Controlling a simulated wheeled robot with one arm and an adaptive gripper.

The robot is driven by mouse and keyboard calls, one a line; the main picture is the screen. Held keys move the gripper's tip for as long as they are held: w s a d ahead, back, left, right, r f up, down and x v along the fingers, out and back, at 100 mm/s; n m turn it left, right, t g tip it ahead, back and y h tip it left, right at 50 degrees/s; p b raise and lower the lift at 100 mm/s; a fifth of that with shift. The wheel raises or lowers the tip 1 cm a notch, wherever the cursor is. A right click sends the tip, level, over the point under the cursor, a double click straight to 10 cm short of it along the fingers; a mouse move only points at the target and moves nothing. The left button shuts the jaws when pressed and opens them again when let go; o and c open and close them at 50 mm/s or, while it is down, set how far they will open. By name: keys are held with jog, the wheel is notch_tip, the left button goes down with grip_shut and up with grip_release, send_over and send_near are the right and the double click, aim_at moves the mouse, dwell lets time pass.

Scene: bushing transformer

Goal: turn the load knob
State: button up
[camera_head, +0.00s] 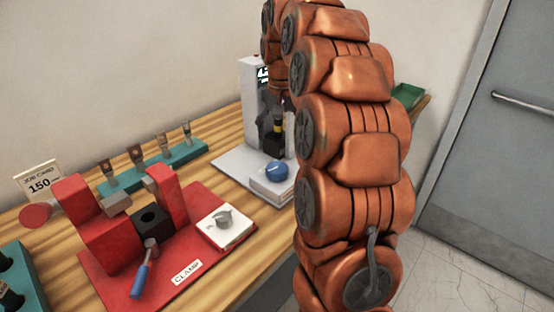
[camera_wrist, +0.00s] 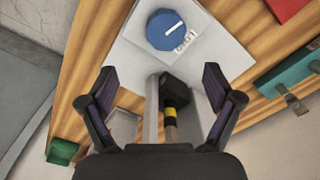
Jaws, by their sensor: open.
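A round blue knob (camera_head: 276,170) with a white pointer line sits on the low front block of a white machine (camera_head: 232,163). It also shows in the wrist view (camera_wrist: 166,29), above and beyond the fingertips, with small lettering beside it that I cannot read clearly. My gripper (camera_wrist: 159,82) is open, its two dark fingers apart and not touching the knob. A black block with a black-and-yellow banded part (camera_wrist: 171,105) shows between the fingers, lower down in the picture. In the head view my arm hides part of the machine, and the gripper is hard to make out.
A red clamp fixture (camera_head: 108,262) with a grey knob (camera_head: 223,217) on a white plate stands to the left. A teal rack (camera_head: 158,168) with several upright pieces is behind it. A green tray (camera_head: 408,95) is at the far end of the wooden bench. A grey door (camera_head: 500,150) is at right.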

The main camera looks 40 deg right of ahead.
aim_at(277, 167)
jog(key=n, duration=0.2)
jog(key=f+n, duration=0.1)
jog(key=n, duration=0.2)
jog(key=a+f+n+p, duration=0.1)
jog(key=n, duration=0.1)
jog(key=shift+w+f, duration=0.1)
jog(key=shift+w, duration=0.05)
jog(key=shift+f+p, duration=1.05)
jog(key=shift+f, duration=2.85)
jog(key=shift+c, duration=0.3)
jog(key=c, duration=1.1)
jog(key=shift+f+b, duration=0.1)
jog(key=shift+b, duration=0.25)
